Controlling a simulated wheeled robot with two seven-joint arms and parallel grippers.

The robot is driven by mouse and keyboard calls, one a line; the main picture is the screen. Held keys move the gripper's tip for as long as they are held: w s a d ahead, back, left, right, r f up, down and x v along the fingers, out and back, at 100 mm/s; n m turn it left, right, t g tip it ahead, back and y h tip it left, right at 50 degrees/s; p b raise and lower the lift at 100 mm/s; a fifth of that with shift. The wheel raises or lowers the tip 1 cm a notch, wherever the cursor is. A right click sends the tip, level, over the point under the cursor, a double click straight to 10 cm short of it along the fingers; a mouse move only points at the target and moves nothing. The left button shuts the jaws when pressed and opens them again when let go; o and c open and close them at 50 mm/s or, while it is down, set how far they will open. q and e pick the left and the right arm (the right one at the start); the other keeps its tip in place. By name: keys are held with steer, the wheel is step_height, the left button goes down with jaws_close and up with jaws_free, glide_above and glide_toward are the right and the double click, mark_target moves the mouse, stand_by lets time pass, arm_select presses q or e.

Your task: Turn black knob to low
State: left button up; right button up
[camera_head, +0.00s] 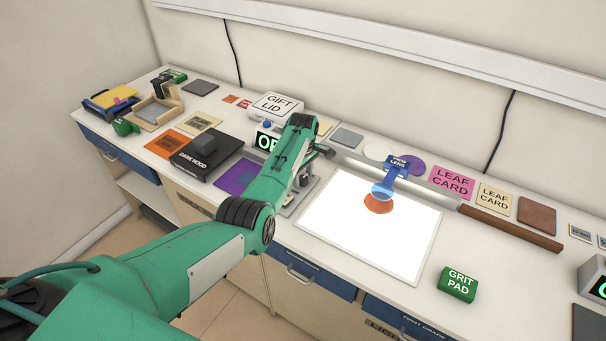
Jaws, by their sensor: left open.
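I cannot make out a black knob in this view; my left arm covers part of the bench in the middle. My left gripper (326,152) is over the bench, just right of the white box marked GIFT LID (274,106) and above the upper left corner of the bright white panel (345,225). It is open, and its fingers are small and partly hidden by the arm. A display with green letters beginning OP (267,141) is partly covered by the arm. My right gripper is not in view.
A green grit pad (458,284) lies near the front edge. A grey box (594,274) is cut off at the right.

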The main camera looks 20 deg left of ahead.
arm_select(q)
steer(key=c, duration=1)
steer(key=shift+o, duration=0.2)
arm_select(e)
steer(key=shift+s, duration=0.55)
